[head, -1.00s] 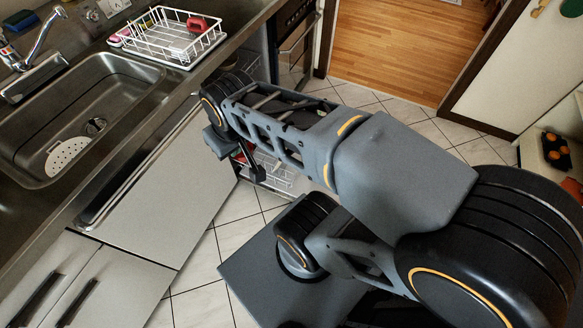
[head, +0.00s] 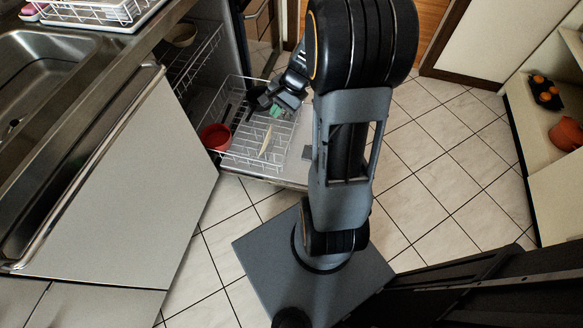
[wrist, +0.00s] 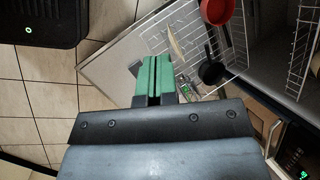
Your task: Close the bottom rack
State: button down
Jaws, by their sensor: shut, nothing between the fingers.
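The bottom rack (head: 243,155) is a white wire rack, pulled out over the lowered dishwasher door (head: 296,163). It also shows in the wrist view (wrist: 222,38). My gripper (head: 272,110) is over the rack's right part in the head view. Its green fingertips (wrist: 154,77) are together with nothing between them. I cannot tell whether they touch the rack.
An upper rack (head: 197,58) with a bowl (head: 183,35) is above, inside the dishwasher. The counter and sink (head: 35,75) are at left. Tiled floor (head: 430,160) is open to the right, and a shelf unit (head: 550,130) stands at far right.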

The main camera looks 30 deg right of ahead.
jog(key=d+f+m+t+b, duration=0.1)
jog(key=d+f+m+b, duration=0.4)
jog(key=f, duration=0.7)
jog(key=d+f+m+t+y+b, duration=0.15)
jog(key=d+f+m+b, duration=0.35)
jog(key=f, duration=0.8)
jog(key=d+f+m+t+b, duration=0.2)
jog(key=d+f+m+b, duration=0.3)
jog(key=f, duration=0.7)
jog(key=w+r+b+x, duration=0.1)
jog(key=b+x, duration=0.3)
jog(key=x, duration=0.8)
jog(key=shift+w, duration=0.2)
jog(key=shift+f, duration=0.1)
